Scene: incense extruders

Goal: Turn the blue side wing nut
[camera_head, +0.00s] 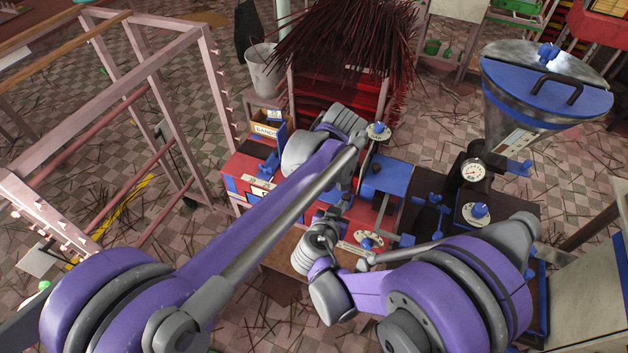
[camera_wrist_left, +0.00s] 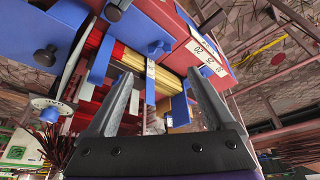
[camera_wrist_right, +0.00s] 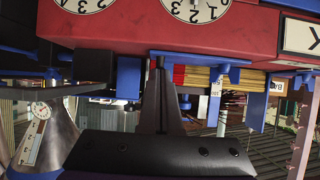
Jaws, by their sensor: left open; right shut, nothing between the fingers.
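A blue wing nut (camera_head: 519,167) sticks out beside the round gauge on the funnel machine in the head view; I cannot tell whether it is the side one. My right gripper (camera_head: 338,212) is low in front of the red machine, left of that nut. In the right wrist view its fingers (camera_wrist_right: 162,68) are closed together and empty, close to the red machine's underside. In the left wrist view my left gripper (camera_wrist_left: 160,75) is spread open and empty. It faces blue brackets (camera_wrist_left: 156,48) and yellow sticks; in the head view my left arm hides it.
The red machine (camera_head: 238,165) carries dials with blue knobs, such as the near dial (camera_head: 368,241). A funnel (camera_head: 510,115) with a blue lid stands to the right. A dark stick bundle (camera_head: 345,40) is behind and a pink rack (camera_head: 207,75) is at left.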

